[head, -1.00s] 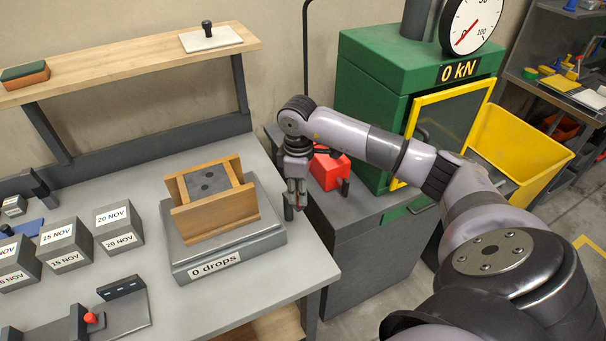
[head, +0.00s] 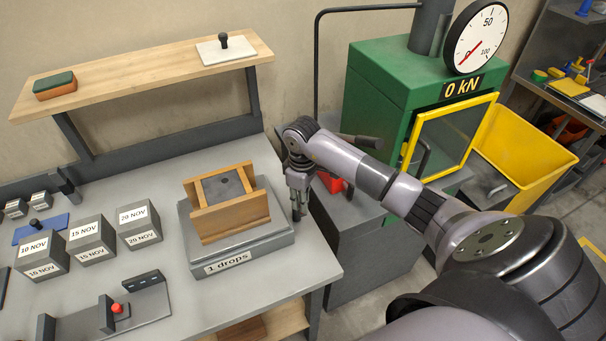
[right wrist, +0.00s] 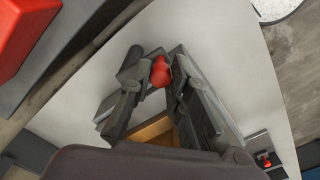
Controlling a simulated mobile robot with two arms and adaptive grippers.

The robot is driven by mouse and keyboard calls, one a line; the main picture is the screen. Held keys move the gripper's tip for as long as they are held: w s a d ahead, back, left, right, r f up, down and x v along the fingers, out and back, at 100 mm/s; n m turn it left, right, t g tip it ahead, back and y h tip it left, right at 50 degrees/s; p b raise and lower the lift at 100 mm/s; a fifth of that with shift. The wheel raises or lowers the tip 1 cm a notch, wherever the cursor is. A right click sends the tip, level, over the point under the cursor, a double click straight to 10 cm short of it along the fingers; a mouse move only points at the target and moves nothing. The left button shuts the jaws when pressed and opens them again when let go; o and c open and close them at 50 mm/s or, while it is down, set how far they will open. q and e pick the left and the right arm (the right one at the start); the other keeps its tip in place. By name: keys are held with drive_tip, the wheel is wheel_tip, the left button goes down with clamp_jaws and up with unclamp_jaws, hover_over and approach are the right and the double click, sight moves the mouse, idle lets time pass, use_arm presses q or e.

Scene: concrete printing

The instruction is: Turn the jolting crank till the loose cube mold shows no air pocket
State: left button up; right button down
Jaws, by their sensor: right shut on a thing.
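The wooden cube mold (head: 232,222) sits on the grey jolting table (head: 270,243), whose front label reads "1 drops". The grey concrete (head: 213,190) in the mold shows one dark spot on its top face. My right gripper (head: 299,212) is at the table's right side, pointing down. In the right wrist view, my right gripper (right wrist: 154,75) is shut on the red knob (right wrist: 159,70) of the crank. The rest of the crank is mostly hidden by the fingers. My left gripper is not in view.
Several dated grey cubes (head: 92,240) stand left of the jolting table. A green press (head: 385,85) reading 0 kN stands behind my right arm, beside a yellow bin (head: 530,150). A shelf (head: 150,78) runs along the back.

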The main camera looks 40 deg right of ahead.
drive_tip(key=c, duration=1.5)
unclamp_jaws()
drive_tip(key=shift+r, duration=0.1)
wheel_tip(320, 180, up, 7)
drive_tip(key=shift+r, duration=0.2)
drive_tip(key=shift+f, duration=0.1)
